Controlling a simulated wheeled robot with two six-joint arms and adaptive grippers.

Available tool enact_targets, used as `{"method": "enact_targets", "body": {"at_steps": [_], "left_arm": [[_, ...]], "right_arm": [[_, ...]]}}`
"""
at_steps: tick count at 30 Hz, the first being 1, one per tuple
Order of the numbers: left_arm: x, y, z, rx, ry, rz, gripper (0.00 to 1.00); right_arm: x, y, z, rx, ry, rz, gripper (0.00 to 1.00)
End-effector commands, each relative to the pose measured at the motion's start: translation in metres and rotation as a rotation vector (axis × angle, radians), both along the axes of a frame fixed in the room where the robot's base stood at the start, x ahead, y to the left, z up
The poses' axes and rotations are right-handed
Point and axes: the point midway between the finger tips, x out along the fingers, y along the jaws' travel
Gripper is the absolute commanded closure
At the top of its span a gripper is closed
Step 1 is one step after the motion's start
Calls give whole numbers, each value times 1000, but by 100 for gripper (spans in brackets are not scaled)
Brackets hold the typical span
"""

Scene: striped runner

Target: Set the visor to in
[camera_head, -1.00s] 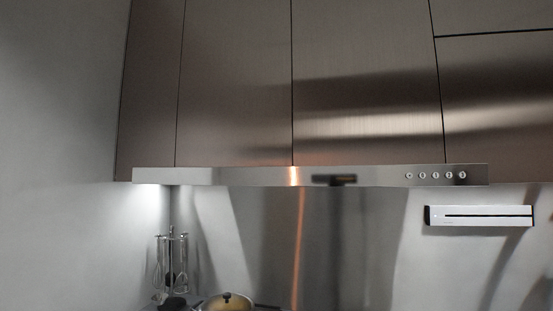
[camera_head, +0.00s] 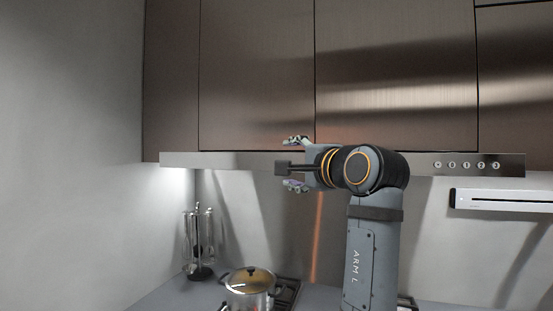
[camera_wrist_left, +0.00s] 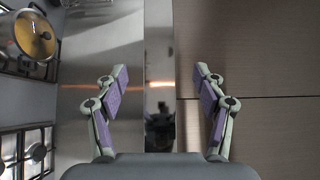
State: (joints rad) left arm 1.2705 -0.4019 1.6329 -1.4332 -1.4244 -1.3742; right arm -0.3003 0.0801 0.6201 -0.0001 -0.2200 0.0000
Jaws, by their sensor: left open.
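The visor (camera_head: 230,161) is the thin steel front strip of the range hood, running level below the cabinets in the head view. The middle of it is hidden behind my left arm. In the left wrist view the strip (camera_wrist_left: 159,40) runs upright through the middle, with a dark glossy patch lower down. My left gripper (camera_head: 285,162) is open in front of the strip. In the wrist view its two fingers (camera_wrist_left: 159,70) stand apart on either side of the strip, with nothing visibly held. I cannot tell whether they touch it. My right gripper is not in view.
Round buttons (camera_head: 467,165) sit on the hood's right part. Steel cabinets (camera_head: 255,80) rise above. Below are a lidded pot (camera_head: 248,290) on the stove and a utensil stand (camera_head: 199,245). A white wall unit (camera_head: 505,200) is at the right.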

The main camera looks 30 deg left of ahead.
Motion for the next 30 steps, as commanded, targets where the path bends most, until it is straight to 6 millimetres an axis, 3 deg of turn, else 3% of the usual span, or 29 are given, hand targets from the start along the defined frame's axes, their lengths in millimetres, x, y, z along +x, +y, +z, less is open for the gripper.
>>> {"method": "enact_targets", "body": {"at_steps": [5, 19, 30], "left_arm": [[2, 4, 2, 2, 2, 4, 30], [47, 79, 4, 2, 2, 4, 30], [55, 90, 0, 1, 1, 0, 30]], "right_arm": [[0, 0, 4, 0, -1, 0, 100], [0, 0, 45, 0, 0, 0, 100], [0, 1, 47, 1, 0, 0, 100]]}}
